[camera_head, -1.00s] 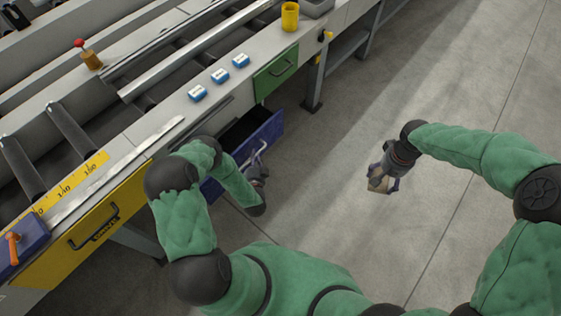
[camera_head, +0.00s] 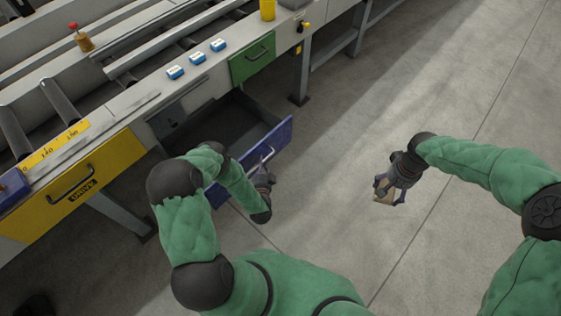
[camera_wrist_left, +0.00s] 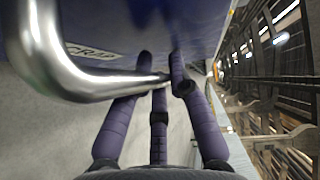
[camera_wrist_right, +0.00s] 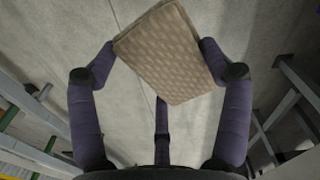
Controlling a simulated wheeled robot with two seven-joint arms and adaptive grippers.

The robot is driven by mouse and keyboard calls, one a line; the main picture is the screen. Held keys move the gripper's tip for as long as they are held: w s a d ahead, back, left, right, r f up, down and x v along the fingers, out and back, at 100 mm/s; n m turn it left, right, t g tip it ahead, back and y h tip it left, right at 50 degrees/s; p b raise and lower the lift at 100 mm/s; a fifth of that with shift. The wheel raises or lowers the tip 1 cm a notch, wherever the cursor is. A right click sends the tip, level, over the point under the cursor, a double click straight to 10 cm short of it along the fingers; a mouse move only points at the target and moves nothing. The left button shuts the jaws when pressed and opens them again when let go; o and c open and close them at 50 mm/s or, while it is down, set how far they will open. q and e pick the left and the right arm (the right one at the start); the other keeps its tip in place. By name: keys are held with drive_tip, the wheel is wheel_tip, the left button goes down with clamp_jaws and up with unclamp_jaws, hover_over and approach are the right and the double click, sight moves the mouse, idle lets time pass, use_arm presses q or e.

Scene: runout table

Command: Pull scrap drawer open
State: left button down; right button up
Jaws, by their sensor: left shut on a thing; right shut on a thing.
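The blue scrap drawer (camera_head: 281,140) stands well out from the table, and its dark inside (camera_head: 232,122) shows and looks empty. My left gripper (camera_head: 262,173) is at the drawer front. In the left wrist view its purple fingers close around the bent metal handle (camera_wrist_left: 75,84), beside a partly hidden label (camera_wrist_left: 92,52). My right gripper (camera_head: 386,186) is away from the table above the floor. It is shut on a tan patterned block (camera_wrist_right: 165,50), gripped at its two sides. My left forearm hides part of the drawer's near side.
A yellow drawer (camera_head: 78,190) and a green drawer (camera_head: 252,58), both closed, flank the scrap drawer. Several blue-and-white boxes lie on the table edge (camera_head: 150,92). A yellow cup (camera_head: 267,10) stands farther back. The floor (camera_head: 350,110) to the right is clear.

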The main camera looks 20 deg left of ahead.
use_arm(q)
drive_tip(key=c, duration=1.1)
unclamp_jaws()
drive_tip(key=shift+c, duration=0.2)
drive_tip(key=shift+s, duration=0.1)
drive_tip(key=v, duration=1.2)
